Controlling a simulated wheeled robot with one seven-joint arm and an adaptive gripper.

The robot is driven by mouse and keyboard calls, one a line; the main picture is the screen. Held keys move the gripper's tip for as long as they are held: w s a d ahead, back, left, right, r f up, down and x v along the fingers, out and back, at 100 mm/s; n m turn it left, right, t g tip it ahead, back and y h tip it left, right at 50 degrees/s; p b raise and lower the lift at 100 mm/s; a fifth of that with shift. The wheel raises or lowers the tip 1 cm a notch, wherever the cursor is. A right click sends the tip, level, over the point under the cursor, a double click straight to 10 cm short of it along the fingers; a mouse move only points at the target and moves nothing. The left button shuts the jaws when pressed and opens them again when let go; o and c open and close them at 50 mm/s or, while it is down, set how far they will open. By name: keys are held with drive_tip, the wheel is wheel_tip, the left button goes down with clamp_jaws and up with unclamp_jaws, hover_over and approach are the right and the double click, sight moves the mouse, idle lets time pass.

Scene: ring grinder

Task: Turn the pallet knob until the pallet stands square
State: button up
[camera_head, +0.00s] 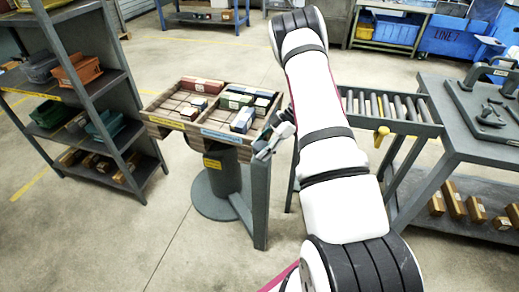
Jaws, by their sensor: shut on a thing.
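The wooden pallet (166,104) sits on a round grey pedestal (215,200) left of my arm. Red, green, blue and white boxes lie on its right and back parts, and its left part shows bare slats. Its near edge slants down to the right in the picture and carries a yellow and a blue label. My gripper (264,151) is shut at the pallet's near right corner, at the top of a grey post (260,205). The pallet knob is hidden or too small to make out at my fingers.
A shelf rack (85,95) with coloured bins stands at the left. A roller conveyor (385,107) with a yellow handle (381,134) and a grey workbench (475,135) are on the right. The floor in front of the pedestal is clear.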

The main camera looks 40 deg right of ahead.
drive_tip(key=shift+f+n+g+b, duration=0.1)
drive_tip(key=shift+n+g+b, duration=0.25)
drive_tip(key=shift+n+g, duration=0.2)
drive_tip(key=shift+n, duration=0.25)
drive_tip(key=shift+a, duration=0.1)
drive_tip(key=o, duration=1.2)
drive_tip(key=v, duration=1.2)
drive_tip(key=shift+w, duration=0.1)
